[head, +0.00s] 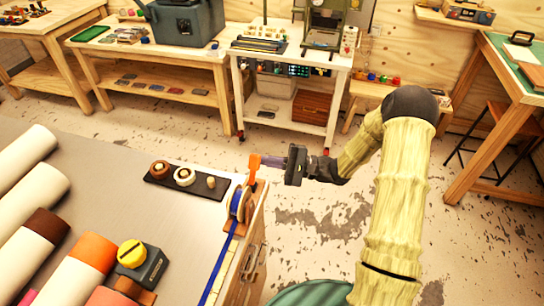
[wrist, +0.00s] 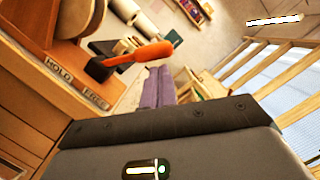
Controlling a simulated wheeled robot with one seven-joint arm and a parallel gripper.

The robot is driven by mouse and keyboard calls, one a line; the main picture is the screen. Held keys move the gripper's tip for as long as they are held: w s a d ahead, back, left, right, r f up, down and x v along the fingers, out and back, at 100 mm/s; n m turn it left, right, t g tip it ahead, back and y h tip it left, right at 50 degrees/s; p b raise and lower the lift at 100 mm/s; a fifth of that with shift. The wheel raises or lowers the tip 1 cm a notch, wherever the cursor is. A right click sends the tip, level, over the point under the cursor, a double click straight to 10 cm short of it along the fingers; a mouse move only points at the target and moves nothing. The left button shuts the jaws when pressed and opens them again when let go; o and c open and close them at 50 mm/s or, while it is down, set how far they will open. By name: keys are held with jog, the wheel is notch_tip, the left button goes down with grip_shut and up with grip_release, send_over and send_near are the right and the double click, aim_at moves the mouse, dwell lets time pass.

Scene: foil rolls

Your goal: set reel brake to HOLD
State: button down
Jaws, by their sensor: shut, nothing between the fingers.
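The reel (head: 237,203) with blue ribbon stands at the right edge of the grey table. Its brake lever has an orange handle (head: 254,167); in the wrist view the orange handle (wrist: 140,54) sticks out from a black arm. A HOLD label (wrist: 58,69) and a FREE label (wrist: 95,97) are on the wooden edge below it. I cannot tell which label the lever is set at. My gripper (head: 264,161) is shut and empty, with its purple fingers (wrist: 159,80) right by the handle's outer end. I cannot tell whether they touch.
A dark strip (head: 160,176) with several round pieces lies beside the reel. Rolls (head: 28,206) and a dark box with a yellow knob (head: 131,254) are on the table's left and front. Open floor (head: 310,220) lies right of the table. A white cart (head: 290,60) stands behind.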

jog(key=shift+s, duration=0.15)
jog(key=shift+n, duration=0.3)
jog(key=shift+d+r+b, duration=0.1)
jog(key=shift+r+b, duration=0.05)
jog(key=shift+b, duration=0.15)
